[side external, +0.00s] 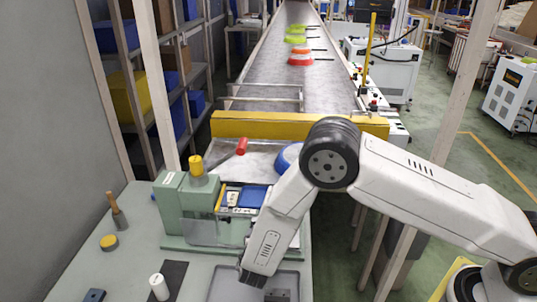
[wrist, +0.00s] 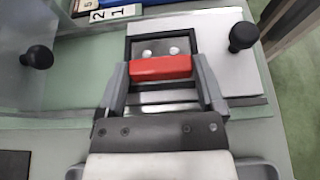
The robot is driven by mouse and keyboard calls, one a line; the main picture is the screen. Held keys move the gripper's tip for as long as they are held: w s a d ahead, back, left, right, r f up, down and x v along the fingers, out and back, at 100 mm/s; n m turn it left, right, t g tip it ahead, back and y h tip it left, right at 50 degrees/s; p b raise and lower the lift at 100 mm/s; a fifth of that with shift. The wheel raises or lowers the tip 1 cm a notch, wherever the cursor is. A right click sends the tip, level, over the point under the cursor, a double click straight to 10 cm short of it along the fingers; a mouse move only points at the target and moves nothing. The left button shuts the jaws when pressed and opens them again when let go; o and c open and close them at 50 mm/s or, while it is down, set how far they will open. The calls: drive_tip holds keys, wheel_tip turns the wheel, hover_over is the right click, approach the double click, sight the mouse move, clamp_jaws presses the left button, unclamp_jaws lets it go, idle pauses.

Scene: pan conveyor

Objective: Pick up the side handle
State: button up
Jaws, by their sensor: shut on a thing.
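The side handle is a red bar (wrist: 160,67) in the wrist view. It lies crosswise between the two grey fingers of my gripper (wrist: 160,72), which are shut on its ends. A dark-framed opening (wrist: 137,42) with two pale round spots lies just beyond the bar. I cannot tell whether the bar is clear of the surface below.
A green machine (side external: 190,207) with a yellow knob stands behind my wrist. Black knobs (wrist: 242,36) (wrist: 38,57) flank the work in the wrist view. A grey tray (side external: 224,284) lies beside my wrist. A white cylinder (side external: 159,288) stands left. Coloured pans (side external: 300,58) sit on the conveyor.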

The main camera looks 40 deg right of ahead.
drive_tip(key=shift+r, duration=0.15)
drive_tip(key=shift+r, duration=0.8)
drive_tip(key=s+d+r, duration=0.2)
drive_tip(key=s+r, duration=0.9)
drive_tip(key=s, duration=0.2)
drive_tip(key=shift+s+d, duration=0.2)
drive_tip(key=shift+s, duration=0.2)
